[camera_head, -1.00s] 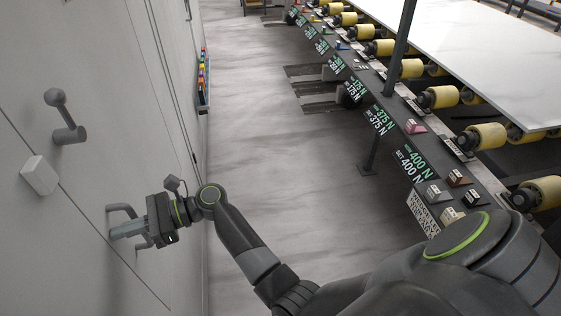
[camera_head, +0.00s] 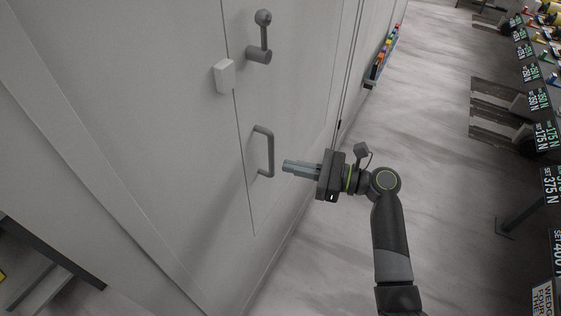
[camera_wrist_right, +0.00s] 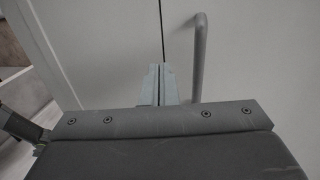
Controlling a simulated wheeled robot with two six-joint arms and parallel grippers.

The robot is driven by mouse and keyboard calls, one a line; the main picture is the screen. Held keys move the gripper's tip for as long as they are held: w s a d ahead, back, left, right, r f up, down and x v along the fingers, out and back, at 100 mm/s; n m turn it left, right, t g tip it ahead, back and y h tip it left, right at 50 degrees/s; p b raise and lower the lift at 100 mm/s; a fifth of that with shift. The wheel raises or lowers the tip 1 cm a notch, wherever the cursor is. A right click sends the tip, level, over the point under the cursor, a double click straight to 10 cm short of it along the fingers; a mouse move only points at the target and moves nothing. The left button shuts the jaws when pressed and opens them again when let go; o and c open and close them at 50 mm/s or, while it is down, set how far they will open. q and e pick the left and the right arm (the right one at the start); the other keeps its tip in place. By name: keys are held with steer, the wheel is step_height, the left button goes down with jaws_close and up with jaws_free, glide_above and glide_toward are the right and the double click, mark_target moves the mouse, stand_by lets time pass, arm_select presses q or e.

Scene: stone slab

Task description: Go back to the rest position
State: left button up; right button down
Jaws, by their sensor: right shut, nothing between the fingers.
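My right gripper (camera_head: 287,167) is shut and empty. In the head view it points left toward a grey cabinet door (camera_head: 190,150), a short way to the right of the door's bar handle (camera_head: 270,152). It appears apart from the handle. In the right wrist view the closed fingers (camera_wrist_right: 158,72) point at the door seam, and the handle (camera_wrist_right: 200,55) stands to their right. My left gripper is not in view.
A rack of coloured items (camera_head: 383,55) hangs farther along the wall. Floor (camera_head: 430,150) between is clear.

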steer(key=s+d, duration=0.2)
steer(key=d, duration=0.2)
steer(key=s+d+f+n+t+h, duration=0.15)
steer(key=d+f+h, duration=0.25)
steer(key=f, duration=0.8)
steer(key=s+d+f+h, duration=0.25)
steer(key=d+f, duration=0.25)
steer(key=f, duration=0.7)
steer(key=s+d+f+n+t+h, duration=0.15)
steer(key=d+f+h, duration=0.3)
steer(key=f, duration=0.75)
steer(key=s+d+f+n+g+h, duration=0.25)
steer(key=s+d+f+n, duration=0.2)
steer(key=s+f, duration=0.35)
steer(key=s+d+f+n+g+h, duration=0.1)
steer(key=s+d+f+n+h, duration=0.2)
steer(key=s+d+f, duration=0.55)
steer(key=s+d+f+n+g+h, duration=0.1)
steer(key=s+n, duration=0.8)
steer(key=s, duration=1.1)
steer(key=shift+d+f+h+b, duration=0.3)
steer(key=shift+f+h, duration=0.35)
steer(key=shift+f, duration=0.05)
steer(key=shift+g, duration=0.25)
